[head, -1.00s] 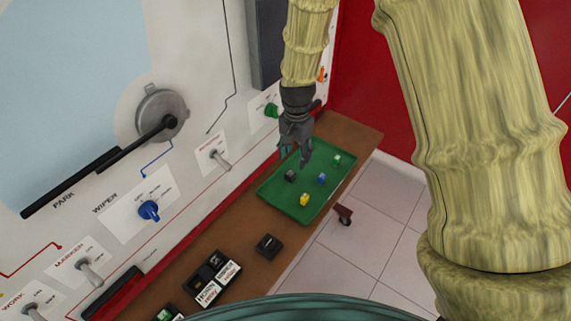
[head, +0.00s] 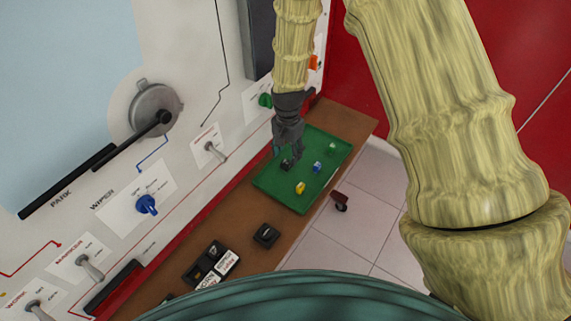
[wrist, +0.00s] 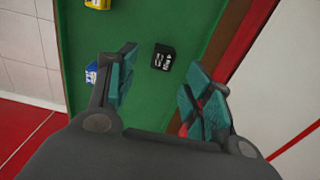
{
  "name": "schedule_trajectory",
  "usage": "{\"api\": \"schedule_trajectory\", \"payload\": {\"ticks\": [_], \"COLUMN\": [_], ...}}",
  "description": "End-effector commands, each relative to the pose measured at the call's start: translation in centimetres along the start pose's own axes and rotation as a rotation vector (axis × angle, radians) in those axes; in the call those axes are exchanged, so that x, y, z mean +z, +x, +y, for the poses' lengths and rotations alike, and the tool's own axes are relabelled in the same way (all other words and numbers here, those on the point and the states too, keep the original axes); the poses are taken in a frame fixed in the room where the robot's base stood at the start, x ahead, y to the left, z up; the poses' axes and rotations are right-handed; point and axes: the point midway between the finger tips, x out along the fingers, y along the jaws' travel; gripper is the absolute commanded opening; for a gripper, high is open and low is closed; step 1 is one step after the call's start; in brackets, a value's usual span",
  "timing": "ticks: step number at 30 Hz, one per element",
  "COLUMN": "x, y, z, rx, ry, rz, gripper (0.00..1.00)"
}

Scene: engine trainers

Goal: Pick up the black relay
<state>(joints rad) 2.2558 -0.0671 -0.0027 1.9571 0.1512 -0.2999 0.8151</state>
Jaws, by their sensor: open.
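The black relay (wrist: 163,57) lies on the green tray (wrist: 180,18). In the wrist view it sits ahead of and between my open fingers, with no finger touching it. My gripper (wrist: 155,85) is open and empty, pointing down over the tray. In the head view my gripper (head: 291,153) hangs over the tray (head: 270,185) right at the black relay (head: 286,165), which the fingers partly hide.
A yellow relay (head: 300,188), a blue relay (head: 317,167) and a green relay (head: 332,147) share the tray. A black socket (head: 266,235) stands on the brown bench (head: 235,222). The white panel (head: 190,180) with switches rises close on the left.

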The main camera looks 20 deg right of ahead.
Motion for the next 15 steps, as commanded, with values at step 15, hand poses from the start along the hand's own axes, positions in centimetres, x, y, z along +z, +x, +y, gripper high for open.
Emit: {"api": "schedule_trajectory", "payload": {"ticks": [15], "x": [-0.1], "y": [3.8], "z": [-0.3], "rx": [0.001], "ry": [-0.002], "rz": [-0.001], "gripper": [0.51]}}
